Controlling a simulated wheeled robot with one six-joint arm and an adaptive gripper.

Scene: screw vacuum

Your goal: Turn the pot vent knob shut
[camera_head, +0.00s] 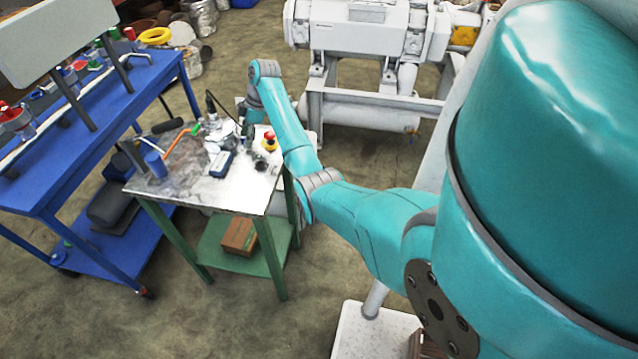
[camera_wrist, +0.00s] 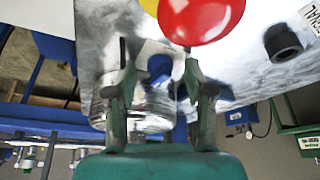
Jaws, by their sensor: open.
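In the wrist view, my gripper (camera_wrist: 158,62) is open, with one dark green finger on each side of the picture's middle. A small blue part with a white piece around it (camera_wrist: 160,66) shows between the fingertips; I cannot tell whether it is the vent knob or whether the fingers touch it. A shiny silvery, round vessel (camera_wrist: 148,108), perhaps the pot, lies in view behind the fingers and is partly hidden by them. In the head view, my arm reaches over the small metal-topped table, and my gripper (camera_head: 246,128) is small and hard to make out among the items there.
A red button on a yellow base (camera_wrist: 203,14) is close above the fingers; it also shows in the head view (camera_head: 269,140). A dark round fitting (camera_wrist: 283,43) lies to the right. The metal-topped table (camera_head: 235,195) holds several items. A blue bench (camera_head: 70,160) stands left.

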